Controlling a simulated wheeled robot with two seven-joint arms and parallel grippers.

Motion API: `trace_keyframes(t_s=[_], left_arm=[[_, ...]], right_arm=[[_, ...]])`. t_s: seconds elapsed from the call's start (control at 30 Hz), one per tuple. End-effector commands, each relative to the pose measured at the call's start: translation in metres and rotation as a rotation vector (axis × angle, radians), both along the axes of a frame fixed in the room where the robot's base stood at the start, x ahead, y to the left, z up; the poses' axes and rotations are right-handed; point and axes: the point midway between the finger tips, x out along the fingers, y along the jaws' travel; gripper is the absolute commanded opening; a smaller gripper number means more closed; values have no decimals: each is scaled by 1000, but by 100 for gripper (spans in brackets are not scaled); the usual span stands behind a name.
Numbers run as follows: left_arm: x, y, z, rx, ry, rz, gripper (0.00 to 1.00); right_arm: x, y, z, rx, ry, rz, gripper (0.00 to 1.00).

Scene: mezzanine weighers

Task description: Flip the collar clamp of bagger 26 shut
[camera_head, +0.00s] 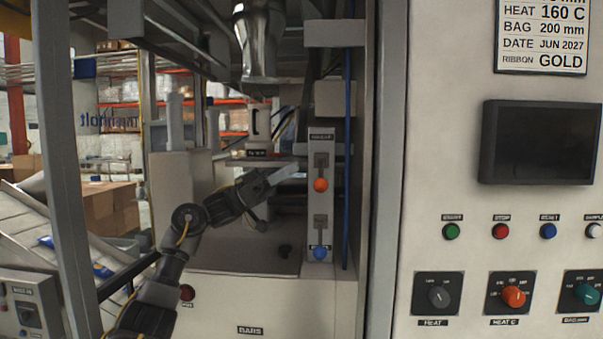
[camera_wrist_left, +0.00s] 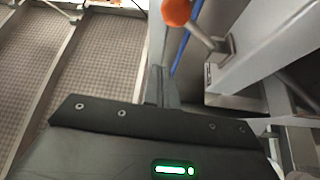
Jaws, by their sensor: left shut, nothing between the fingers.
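A narrow grey panel (camera_head: 321,140) in the machine bay carries two levers. The upper one has an orange ball knob (camera_head: 321,185) hanging below its slotted plate. The lower one has a blue knob (camera_head: 320,253). Their labels are too small to read surely, so I cannot tell which is the collar clamp. My left gripper (camera_head: 297,172) is shut and empty, its fingers pointing right, just left of the orange knob and slightly higher. In the left wrist view the orange knob (camera_wrist_left: 177,11), on a metal rod, is beyond the fingertips (camera_wrist_left: 157,72), apart from them. My right gripper is not in view.
A shiny metal tube (camera_head: 260,40) hangs above the bay. A steel post (camera_head: 386,170) stands right of the lever panel, before a control cabinet with a dark screen (camera_head: 541,142), buttons and dials. Another post (camera_head: 62,150) stands left. A blue hose (camera_head: 347,150) runs beside the levers.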

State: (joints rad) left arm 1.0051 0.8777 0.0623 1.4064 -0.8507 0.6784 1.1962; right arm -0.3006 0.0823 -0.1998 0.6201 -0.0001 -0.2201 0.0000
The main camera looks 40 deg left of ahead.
Motion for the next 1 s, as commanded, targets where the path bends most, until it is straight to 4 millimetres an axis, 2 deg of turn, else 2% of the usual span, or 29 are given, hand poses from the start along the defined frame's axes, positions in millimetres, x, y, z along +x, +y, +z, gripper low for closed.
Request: trace_keyframes(t_s=[0.03, 0.1, 0.33, 1.0], left_arm=[[-3, 9, -10, 0, 3, 4, 0], [-8, 18, -16, 0, 3, 4, 0], [-18, 38, -26, 1, 0, 1, 0], [-20, 42, -26, 0, 0, 1, 0]], right_arm=[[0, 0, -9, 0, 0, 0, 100], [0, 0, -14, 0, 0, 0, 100], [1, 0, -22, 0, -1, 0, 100], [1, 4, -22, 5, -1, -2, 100]])
